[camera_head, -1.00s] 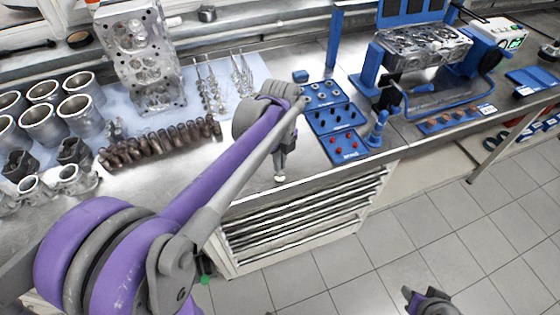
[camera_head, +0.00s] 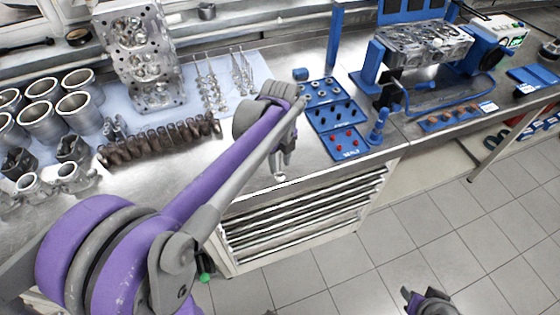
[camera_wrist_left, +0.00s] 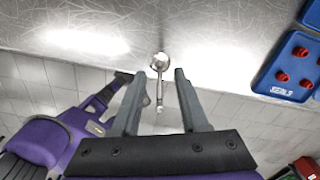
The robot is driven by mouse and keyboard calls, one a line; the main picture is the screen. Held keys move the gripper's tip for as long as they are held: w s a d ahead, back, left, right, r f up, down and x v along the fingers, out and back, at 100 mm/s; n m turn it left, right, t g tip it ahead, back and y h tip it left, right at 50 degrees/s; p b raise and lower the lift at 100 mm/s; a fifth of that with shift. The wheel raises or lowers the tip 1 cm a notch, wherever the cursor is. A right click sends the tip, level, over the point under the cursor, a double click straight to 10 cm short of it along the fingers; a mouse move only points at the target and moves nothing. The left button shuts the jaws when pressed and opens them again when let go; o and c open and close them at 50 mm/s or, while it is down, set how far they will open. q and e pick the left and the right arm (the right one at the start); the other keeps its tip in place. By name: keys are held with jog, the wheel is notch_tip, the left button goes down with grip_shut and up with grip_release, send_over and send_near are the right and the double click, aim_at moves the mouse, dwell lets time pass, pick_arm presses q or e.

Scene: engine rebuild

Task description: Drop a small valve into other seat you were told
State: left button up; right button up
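A small valve (camera_wrist_left: 160,88) shows in the left wrist view with its round head up and its stem running down between the fingers of my left gripper (camera_wrist_left: 158,73). There is a visible gap on both sides, so the fingers are open and do not appear to touch it. In the head view the pale valve head (camera_head: 279,177) shows just below my left gripper (camera_head: 282,166), by the bench's front edge. What supports the valve cannot be told. One cylinder head (camera_head: 425,42) sits in the blue stand; another (camera_head: 140,55) stands upright at left. My right gripper (camera_head: 418,299) is at the bottom, finger gap unclear.
Blue trays (camera_head: 344,153) with red, dark and pale small parts lie right of my left gripper. Several valves (camera_head: 210,88) stand on a pale blue mat. Cylinder liners (camera_head: 40,118) and dark lobed parts (camera_head: 150,146) fill the left bench. A drawer cabinet (camera_head: 305,215) stands below.

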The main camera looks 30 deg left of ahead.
pick_arm(q)
jog(key=shift+r, duration=0.1)
notch_tip(320, 180, up, 11)
jog(key=shift+f+p, duration=0.15)
jog(key=shift+p, duration=0.2)
jog(key=s+d+f+n+t, duration=0.2)
jog(key=s+f+n, duration=0.4)
jog(key=n, duration=0.5)
jog(key=s+d+f+n+t, duration=0.3)
jog(key=s+d+f+n, duration=0.1)
jog(key=s+f+n, duration=0.3)
jog(key=s+n, duration=0.2)
jog(key=n, duration=0.2)
jog(key=shift+d+f+t, duration=0.2)
jog(key=shift+d+t, duration=0.1)
